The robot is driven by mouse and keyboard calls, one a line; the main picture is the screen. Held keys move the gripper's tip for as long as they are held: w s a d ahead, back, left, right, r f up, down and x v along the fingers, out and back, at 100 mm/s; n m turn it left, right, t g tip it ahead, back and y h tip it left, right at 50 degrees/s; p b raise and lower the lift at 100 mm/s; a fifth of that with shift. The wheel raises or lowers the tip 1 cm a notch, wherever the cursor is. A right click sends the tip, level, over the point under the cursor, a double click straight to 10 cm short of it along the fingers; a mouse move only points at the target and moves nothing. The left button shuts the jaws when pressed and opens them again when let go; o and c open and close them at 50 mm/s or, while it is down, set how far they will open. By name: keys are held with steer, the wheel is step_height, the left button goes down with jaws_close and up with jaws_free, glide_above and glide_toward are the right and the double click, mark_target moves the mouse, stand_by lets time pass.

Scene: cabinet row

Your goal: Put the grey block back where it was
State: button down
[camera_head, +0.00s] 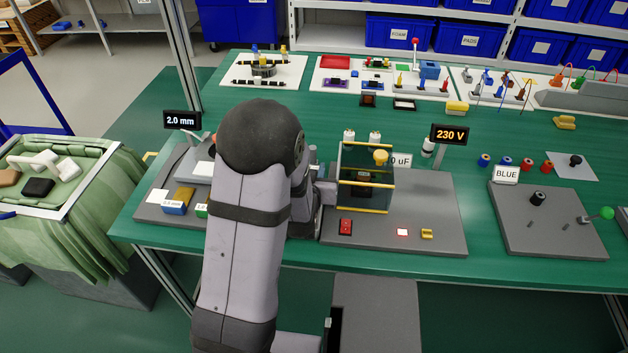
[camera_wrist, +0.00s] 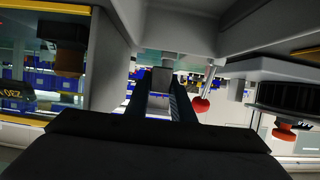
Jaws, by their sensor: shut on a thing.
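In the wrist view my gripper (camera_wrist: 161,92) shows as two dark fingers closed on a small grey block (camera_wrist: 161,80). Only part of the block shows between the fingers. In the head view my arm hides the fingers and the held block. The arm's end is at the left side of a glass-walled box (camera_head: 365,178) with yellow edges on a grey board. I cannot tell whether the block touches anything beyond the fingers.
The 230 V display (camera_head: 449,135) stands behind the box. A gauge board (camera_head: 150,212) with labelled blocks and a 2.0 mm display (camera_head: 182,120) lies to the left. In the wrist view a red knob (camera_wrist: 200,104) on a rod is close to the fingers.

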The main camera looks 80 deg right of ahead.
steer(key=shift+f, duration=2)
steer(key=shift+f+b, duration=0.4)
steer(key=shift+b, duration=0.15)
steer(key=shift+a+f, duration=0.1)
steer(key=shift+f, duration=0.1)
